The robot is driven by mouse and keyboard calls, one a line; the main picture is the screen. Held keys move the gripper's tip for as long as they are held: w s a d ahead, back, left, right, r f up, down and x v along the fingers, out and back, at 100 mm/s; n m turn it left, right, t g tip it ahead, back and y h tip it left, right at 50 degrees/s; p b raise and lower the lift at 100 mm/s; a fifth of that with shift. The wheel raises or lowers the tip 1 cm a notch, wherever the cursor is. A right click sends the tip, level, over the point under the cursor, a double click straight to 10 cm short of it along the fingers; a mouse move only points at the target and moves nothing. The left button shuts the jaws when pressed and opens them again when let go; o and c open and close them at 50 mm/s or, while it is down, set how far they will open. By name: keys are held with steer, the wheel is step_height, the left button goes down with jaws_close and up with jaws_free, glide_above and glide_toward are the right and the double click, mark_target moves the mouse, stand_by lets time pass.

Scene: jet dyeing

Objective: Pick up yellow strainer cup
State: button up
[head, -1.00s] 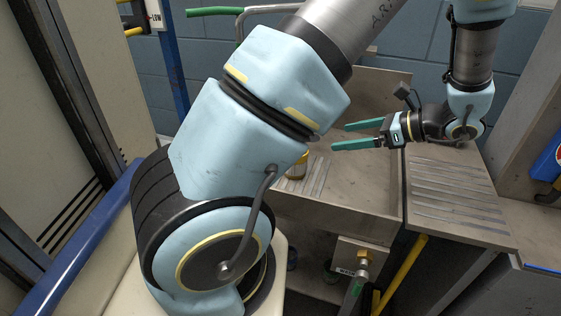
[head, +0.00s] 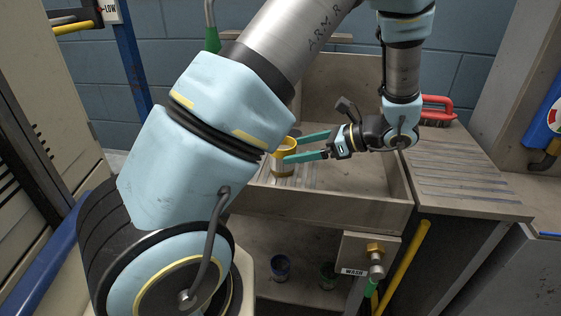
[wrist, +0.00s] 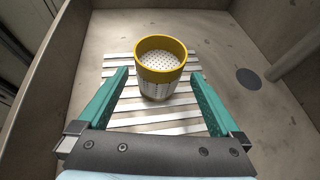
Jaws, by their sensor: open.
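The yellow strainer cup (head: 281,156) stands upright in the sink basin, with a yellow rim and a pale perforated body. In the wrist view the cup (wrist: 161,66) stands on a slatted metal rack (wrist: 120,122), just beyond and between my fingertips. My gripper (head: 307,147) is open, with its teal fingers pointing left at the cup. In the wrist view my gripper (wrist: 164,75) shows one finger on each side, with clear gaps to the cup. My arm hides part of the cup's left side in the head view.
The metal sink (head: 390,205) has raised walls around the cup. A drain (wrist: 248,79) lies to the right in the wrist view. A red-handled brush (head: 437,112) rests on the ribbed drainboard (head: 460,180).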

steer(key=x, duration=0.2)
steer(key=shift+w+a+f, duration=0.1)
steer(key=shift+w+a, duration=0.05)
steer(key=shift+a, duration=0.2)
steer(key=x, duration=0.2)
steer(key=p+x, duration=0.1)
steer(key=x, duration=0.1)
steer(key=shift+a+r, duration=0.2)
steer(key=shift+r, duration=0.1)
steer(key=shift+w+a+f, duration=0.25)
steer(key=shift+a+f, duration=0.05)
steer(key=shift+a, duration=0.15)
steer(key=shift+r, duration=0.1)
steer(key=c, duration=1.5)
